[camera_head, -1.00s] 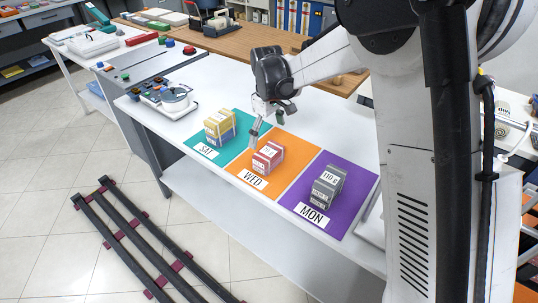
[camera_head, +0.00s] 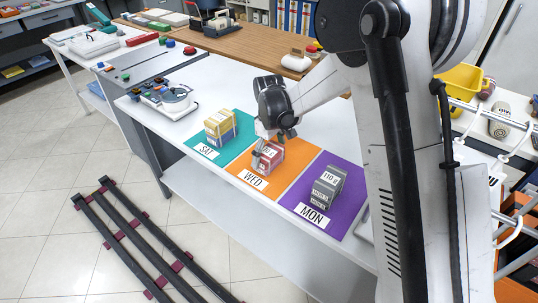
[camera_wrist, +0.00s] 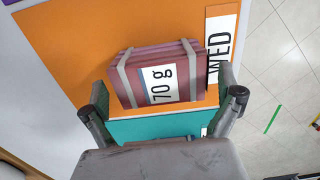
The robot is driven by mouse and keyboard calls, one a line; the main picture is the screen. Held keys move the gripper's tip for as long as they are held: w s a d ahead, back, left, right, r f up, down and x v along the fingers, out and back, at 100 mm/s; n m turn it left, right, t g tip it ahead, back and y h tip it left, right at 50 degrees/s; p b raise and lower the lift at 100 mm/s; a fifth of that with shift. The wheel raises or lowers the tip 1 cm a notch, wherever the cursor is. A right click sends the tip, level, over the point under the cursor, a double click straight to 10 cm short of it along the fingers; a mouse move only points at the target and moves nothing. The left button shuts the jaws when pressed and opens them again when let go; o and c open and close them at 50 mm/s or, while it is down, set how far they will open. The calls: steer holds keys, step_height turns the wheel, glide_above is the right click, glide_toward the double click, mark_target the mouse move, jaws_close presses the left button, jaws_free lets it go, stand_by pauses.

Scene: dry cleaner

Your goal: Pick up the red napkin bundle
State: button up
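The red napkin bundle (camera_head: 271,153) sits on the orange WED mat (camera_head: 291,159). In the wrist view the red bundle (camera_wrist: 187,88) shows two pale bands and a "70 g" label. My gripper (camera_head: 266,148) is low over it in the head view, with a finger covering part of its left side. In the wrist view my gripper (camera_wrist: 167,88) is open, its fingers near the bundle's two ends. The right finger seems to have a small gap; contact on the left is unclear.
A yellow-and-blue bundle (camera_head: 220,124) sits on the teal SAT mat (camera_head: 241,135) to the left. A grey bundle (camera_head: 327,187) sits on the purple MON mat (camera_head: 352,206) to the right. The white table's front edge (camera_head: 190,162) is close to the mats.

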steer(key=c, duration=1)
steer(key=shift+r, duration=0.1)
